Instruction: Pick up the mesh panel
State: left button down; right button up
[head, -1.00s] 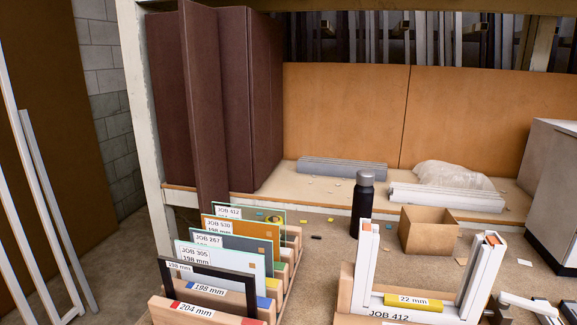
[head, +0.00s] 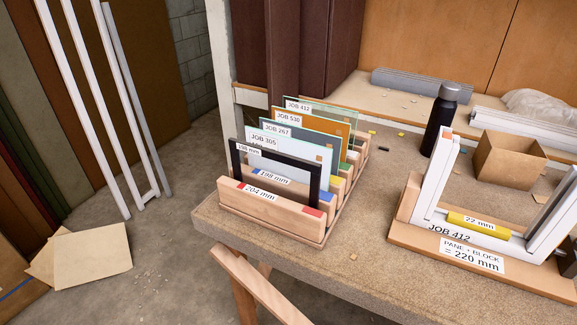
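A wooden slotted rack (head: 270,212) stands on the near left of the bench with several upright panels in it. The front panel (head: 235,160) has a black frame and a 198 mm tag. It looks like the mesh panel, though its mesh is too fine to make out. The front rail hides the black-framed panel's lower edge. Neither of my grippers is in view.
Right of the rack, a white U-shaped frame (head: 425,190) with a yellow 22 mm block (head: 478,225) stands on a wooden board. A black bottle (head: 439,122) and an open cardboard box (head: 508,158) stand behind. Bare bench lies between rack and board.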

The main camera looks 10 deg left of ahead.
aim_at(273, 184)
jog(key=l+u, duration=0.2)
jog(key=u, duration=0.15)
jog(key=l+u, duration=0.2)
jog(key=u, duration=0.2)
